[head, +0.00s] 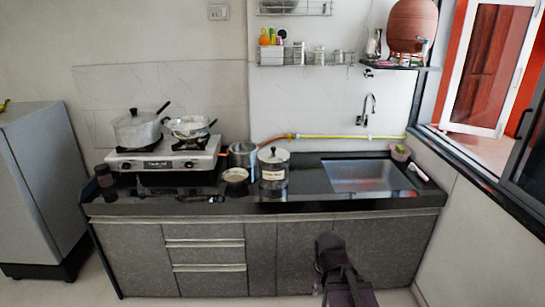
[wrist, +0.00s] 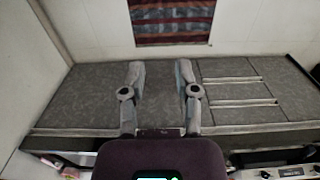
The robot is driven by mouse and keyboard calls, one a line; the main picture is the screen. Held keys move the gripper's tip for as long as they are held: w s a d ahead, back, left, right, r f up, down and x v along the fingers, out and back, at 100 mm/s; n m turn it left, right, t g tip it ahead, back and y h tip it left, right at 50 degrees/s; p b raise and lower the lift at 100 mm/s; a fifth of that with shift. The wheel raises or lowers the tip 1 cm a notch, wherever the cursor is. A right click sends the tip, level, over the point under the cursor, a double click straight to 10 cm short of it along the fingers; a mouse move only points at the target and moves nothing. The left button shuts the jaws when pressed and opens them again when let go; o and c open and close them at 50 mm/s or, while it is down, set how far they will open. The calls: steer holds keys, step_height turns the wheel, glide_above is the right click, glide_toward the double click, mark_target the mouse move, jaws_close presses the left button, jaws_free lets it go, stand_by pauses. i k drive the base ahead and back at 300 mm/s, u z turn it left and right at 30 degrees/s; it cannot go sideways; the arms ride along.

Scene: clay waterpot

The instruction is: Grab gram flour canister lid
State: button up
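The gram flour canister (head: 272,178) is a silver pot with a pale label, standing upright on the black counter. Its silver lid (head: 273,155) with a dark knob sits on top. My gripper (wrist: 160,74) is open and empty in the wrist view, its two fingers apart in front of the grey cabinet fronts. In the head view my dark arm shows low at the front of the cabinets, below and right of the canister. The fingers cannot be made out there. The canister cannot be made out in the wrist view.
A small bowl (head: 235,175) and a steel pot (head: 243,155) stand just left of the canister. The stove (head: 163,160) carries two pots further left. The sink (head: 368,176) is to the right, with bare counter between. A shelf (head: 305,62) hangs above.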

mark_target(272, 154)
steer(key=u, duration=0.4)
steer(key=i, duration=1.75)
steer(key=z, duration=0.4)
